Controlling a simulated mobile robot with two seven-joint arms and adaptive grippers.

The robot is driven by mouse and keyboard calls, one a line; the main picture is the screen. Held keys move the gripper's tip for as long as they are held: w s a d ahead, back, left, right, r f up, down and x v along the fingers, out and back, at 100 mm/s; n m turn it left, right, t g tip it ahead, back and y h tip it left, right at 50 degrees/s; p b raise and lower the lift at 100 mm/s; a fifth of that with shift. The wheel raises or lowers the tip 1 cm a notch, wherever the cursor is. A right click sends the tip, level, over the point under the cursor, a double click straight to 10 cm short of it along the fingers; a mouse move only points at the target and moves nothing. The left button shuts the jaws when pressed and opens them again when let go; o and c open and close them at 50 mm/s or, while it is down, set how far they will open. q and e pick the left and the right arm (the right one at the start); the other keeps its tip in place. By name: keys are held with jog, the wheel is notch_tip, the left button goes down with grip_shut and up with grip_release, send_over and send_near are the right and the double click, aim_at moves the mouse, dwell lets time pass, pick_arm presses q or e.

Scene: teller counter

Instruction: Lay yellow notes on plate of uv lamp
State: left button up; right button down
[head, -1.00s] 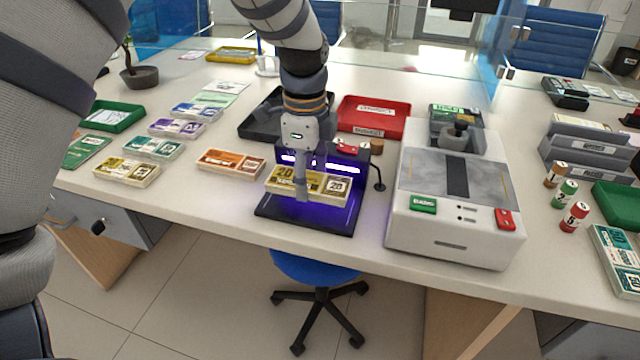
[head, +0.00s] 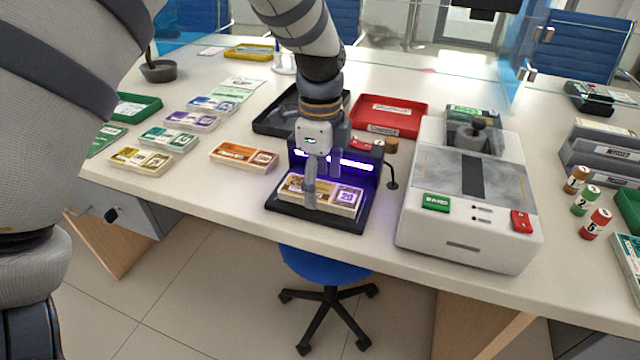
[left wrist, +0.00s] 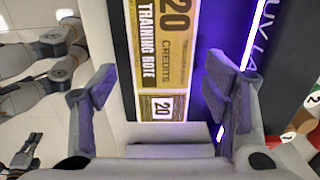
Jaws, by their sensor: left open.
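The yellow notes (head: 342,196) are a banded bundle marked 20. They lie flat on the dark plate (head: 290,212) of the UV lamp (head: 364,166), under its violet glow. In the left wrist view the bundle (left wrist: 163,60) reads "20 credits training note". My left gripper (head: 311,200) is right over the bundle, pointing down. In the left wrist view its fingers (left wrist: 158,88) are open, one on each side of the bundle, with gaps to it. The near finger hides part of the bundle in the head view. My right gripper is not in view.
A white counting machine (head: 465,200) stands to the right of the lamp. An orange bundle (head: 243,156) and several other bundles lie to the left. A black tray (head: 262,124) and a red tray (head: 400,108) are behind. The counter's front edge is close to the plate.

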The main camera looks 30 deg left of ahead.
aim_at(320, 192)
pick_arm(q)
notch_tip(320, 192, up, 11)
jog(key=shift+p, duration=0.3)
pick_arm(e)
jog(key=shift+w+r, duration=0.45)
